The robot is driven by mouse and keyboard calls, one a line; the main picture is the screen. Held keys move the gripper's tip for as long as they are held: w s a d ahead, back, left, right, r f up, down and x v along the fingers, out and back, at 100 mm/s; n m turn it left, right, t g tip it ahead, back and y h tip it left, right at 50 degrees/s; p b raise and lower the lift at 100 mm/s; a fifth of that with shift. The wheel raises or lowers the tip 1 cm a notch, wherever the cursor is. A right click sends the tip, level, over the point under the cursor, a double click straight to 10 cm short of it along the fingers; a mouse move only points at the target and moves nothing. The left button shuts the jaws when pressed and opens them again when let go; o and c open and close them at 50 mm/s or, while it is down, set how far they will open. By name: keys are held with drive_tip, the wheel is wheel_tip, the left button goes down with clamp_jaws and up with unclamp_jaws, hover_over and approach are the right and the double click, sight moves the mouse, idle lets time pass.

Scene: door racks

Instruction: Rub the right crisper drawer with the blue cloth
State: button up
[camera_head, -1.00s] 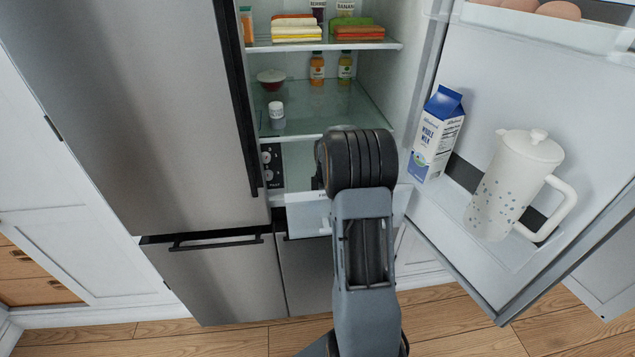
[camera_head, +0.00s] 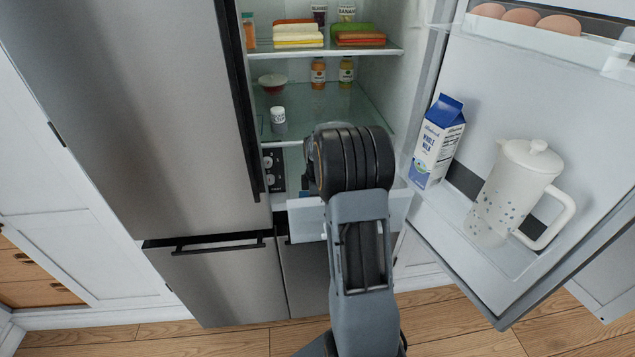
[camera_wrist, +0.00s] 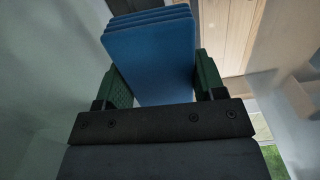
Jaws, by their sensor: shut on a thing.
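My gripper (camera_wrist: 160,80) is shut on the folded blue cloth (camera_wrist: 150,55), which sits between its two green-padded fingers in the wrist view. I cannot tell whether the cloth touches the drawer.
The open fridge door on the right holds a milk carton (camera_head: 437,142), a white pitcher (camera_head: 513,190) and several eggs (camera_head: 521,16). The left fridge door (camera_head: 150,110) is shut.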

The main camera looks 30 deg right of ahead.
drive_tip(key=shift+r+p, duration=1.55)
drive_tip(key=shift+r, duration=0.95)
